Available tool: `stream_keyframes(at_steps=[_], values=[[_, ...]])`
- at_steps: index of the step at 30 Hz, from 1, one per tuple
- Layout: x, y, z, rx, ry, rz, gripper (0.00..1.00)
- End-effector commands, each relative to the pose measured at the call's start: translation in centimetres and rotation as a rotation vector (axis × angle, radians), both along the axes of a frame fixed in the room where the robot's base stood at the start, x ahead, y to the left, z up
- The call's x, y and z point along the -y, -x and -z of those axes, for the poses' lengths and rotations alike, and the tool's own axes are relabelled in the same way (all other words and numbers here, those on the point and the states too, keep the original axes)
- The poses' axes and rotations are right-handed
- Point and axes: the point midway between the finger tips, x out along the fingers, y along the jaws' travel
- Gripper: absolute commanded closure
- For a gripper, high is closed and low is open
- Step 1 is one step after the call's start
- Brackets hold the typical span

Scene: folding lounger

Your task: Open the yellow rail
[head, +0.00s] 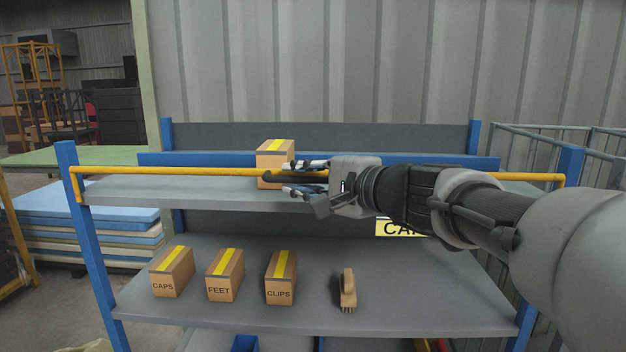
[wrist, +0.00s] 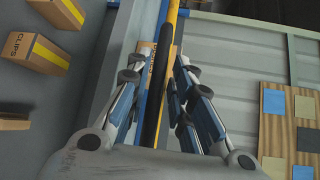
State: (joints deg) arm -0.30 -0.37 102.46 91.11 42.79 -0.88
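The yellow rail (head: 170,171) runs level across the front of the upper shelf (head: 130,190), between the blue posts at both ends. It also shows in the wrist view (wrist: 173,18), running away from me. A dark bar (wrist: 164,85), which looks like a handle beside the rail, passes lengthwise between my fingers. My gripper (head: 290,178) is at the rail near its middle. In the wrist view my gripper (wrist: 166,62) has its fingers apart, one on each side of the bar, with gaps showing. Contact with the bar or rail cannot be told.
A cardboard box (head: 274,147) stands on the upper shelf just behind the rail, close to my fingers. Boxes marked CAPS (head: 172,270), FEET (head: 225,274) and CLIPS (head: 281,277), plus a brush (head: 347,290), are on the lower shelf. A mesh cage (head: 535,150) stands at right.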

Motion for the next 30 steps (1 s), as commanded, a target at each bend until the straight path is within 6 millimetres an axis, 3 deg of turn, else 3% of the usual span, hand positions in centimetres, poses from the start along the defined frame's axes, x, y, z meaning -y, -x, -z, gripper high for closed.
stream_keyframes(at_steps=[6,30], values=[[0.00,-0.02,0.55,-0.010,0.004,-0.001,1.00],[-0.04,0.10,1.25,0.006,0.005,-0.002,1.00]])
